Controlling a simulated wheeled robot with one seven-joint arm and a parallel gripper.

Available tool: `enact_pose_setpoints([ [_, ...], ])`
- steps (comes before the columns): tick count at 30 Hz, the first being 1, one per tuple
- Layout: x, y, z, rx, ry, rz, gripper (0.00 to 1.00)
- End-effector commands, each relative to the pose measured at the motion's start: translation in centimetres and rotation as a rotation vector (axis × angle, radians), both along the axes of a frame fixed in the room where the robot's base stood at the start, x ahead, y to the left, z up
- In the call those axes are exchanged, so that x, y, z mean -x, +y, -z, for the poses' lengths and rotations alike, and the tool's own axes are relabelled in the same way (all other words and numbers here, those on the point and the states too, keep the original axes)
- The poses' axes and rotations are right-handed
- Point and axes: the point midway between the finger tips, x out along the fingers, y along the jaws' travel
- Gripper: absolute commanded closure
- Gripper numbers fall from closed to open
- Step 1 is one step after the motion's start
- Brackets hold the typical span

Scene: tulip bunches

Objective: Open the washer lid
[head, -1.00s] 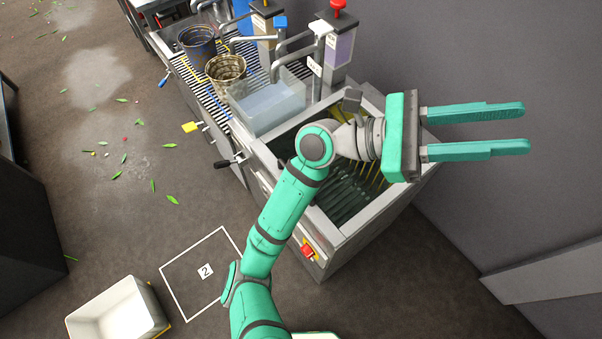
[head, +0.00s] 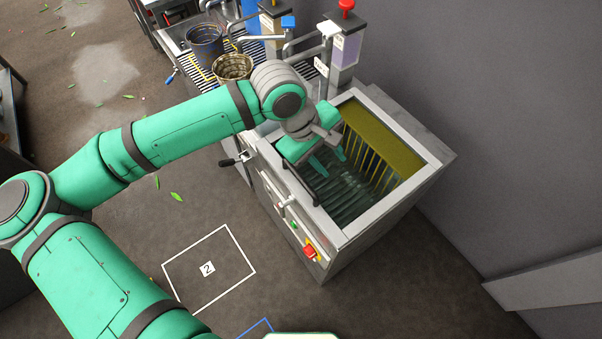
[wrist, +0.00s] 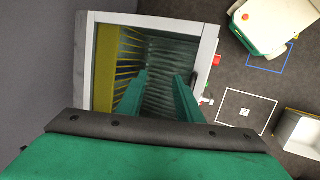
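The washer (head: 398,206) is a grey metal box with a pale rim. It also shows in the wrist view (wrist: 209,48). Dark slats and a yellow barred strip show within the rim. A glassy sheen lies over the slats, but I cannot tell whether this is a clear lid. A dark bar (head: 298,186) runs along the near left side. My gripper (head: 329,161) is over the washer's left part, fingers pointing down toward the slats. In the wrist view its fingers (wrist: 162,82) are apart with nothing between them. Contact is unclear.
A red switch (head: 310,252) and small levers are on the washer's front. Two buckets (head: 205,40) (head: 233,67) and dispenser posts (head: 345,45) stand beyond it. A wall is at right. Floor square 2 (head: 208,268) is empty. A white tub (wrist: 302,130) shows in the wrist view.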

Motion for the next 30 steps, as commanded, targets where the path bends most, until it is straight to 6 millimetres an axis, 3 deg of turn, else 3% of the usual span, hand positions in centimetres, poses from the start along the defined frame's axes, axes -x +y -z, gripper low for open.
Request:
enact_pose_setpoints([
  [1,-0.5,2.4,0.4,-0.069,-0.017,-0.004,0.67],
  [3,-0.9,4.8,0.9,-0.142,-0.033,-0.003,0.67],
  [6,-1.3,7.3,1.2,-0.212,-0.047,-0.004,0.67],
  [9,-1.5,8.5,1.4,-0.249,-0.053,-0.002,0.67],
  [14,-1.6,8.8,2.6,-0.257,-0.052,-0.004,0.67],
  [30,-2.6,7.1,10.8,-0.253,-0.052,-0.001,0.67],
])
